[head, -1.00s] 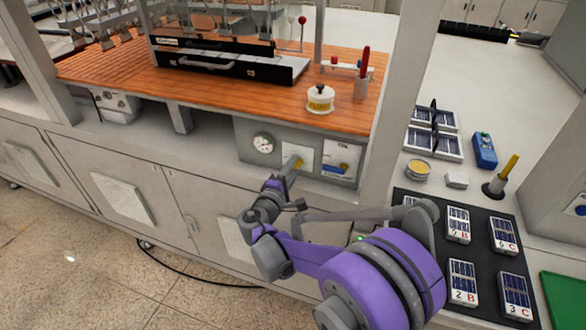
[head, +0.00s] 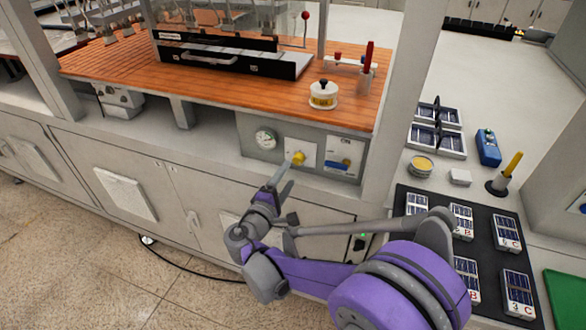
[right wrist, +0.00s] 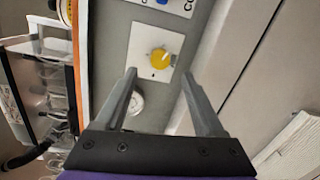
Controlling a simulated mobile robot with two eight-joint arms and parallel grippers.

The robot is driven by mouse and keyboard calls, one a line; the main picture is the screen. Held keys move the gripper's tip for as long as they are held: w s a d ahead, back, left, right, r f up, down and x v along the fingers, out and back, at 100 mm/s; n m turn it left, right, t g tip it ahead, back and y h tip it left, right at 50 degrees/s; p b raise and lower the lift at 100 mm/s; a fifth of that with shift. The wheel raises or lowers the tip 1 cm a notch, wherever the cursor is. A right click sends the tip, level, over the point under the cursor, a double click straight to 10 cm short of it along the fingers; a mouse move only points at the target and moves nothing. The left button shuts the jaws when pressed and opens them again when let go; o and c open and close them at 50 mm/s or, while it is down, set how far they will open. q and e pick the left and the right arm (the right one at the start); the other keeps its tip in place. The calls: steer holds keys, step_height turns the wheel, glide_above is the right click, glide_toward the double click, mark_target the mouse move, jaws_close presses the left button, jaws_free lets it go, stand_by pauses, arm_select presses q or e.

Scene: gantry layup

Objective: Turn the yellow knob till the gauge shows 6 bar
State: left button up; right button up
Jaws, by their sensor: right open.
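The yellow knob (head: 298,158) sits on a white plate on the grey front panel below the wooden worktop. It also shows in the right wrist view (right wrist: 159,59), with a pale pointer mark across it. The round white gauge (head: 265,138) is left of the knob; its needle is too small to read. In the right wrist view the gauge (right wrist: 137,103) is partly hidden by a finger. My right gripper (right wrist: 161,75) is open and empty, its fingers aimed at the panel, with the knob beyond the tips. In the head view the right gripper (head: 284,170) is just below-left of the knob. My left gripper is not in view.
A plate with a blue label (head: 345,158) is right of the knob. A white pot (head: 323,95) stands on the wooden worktop (head: 230,92) above. A black mat (head: 486,247) with several solar-cell pieces lies at the right. Cabinet doors (head: 125,195) are below the panel.

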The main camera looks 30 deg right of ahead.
steer(key=shift+v, duration=2.3)
steer(key=s+d+f+m+g+y+p, duration=0.1)
steer(key=s+f+m+g+y, duration=0.15)
steer(key=s, duration=0.45)
steer(key=s+d+f+m+g+y+p, duration=0.1)
steer(key=s+f+m+g+y, duration=0.1)
steer(key=s+m+g+y, duration=0.3)
steer(key=s+a+f+m+t+y+p, duration=0.1)
steer(key=s+a+m+t+y+p, duration=0.1)
steer(key=s+a+y, duration=0.4)
steer(key=s+a, duration=0.2)
steer(key=s, duration=0.2)
steer(key=shift+a+f, duration=0.2)
steer(key=shift+f, duration=0.1)
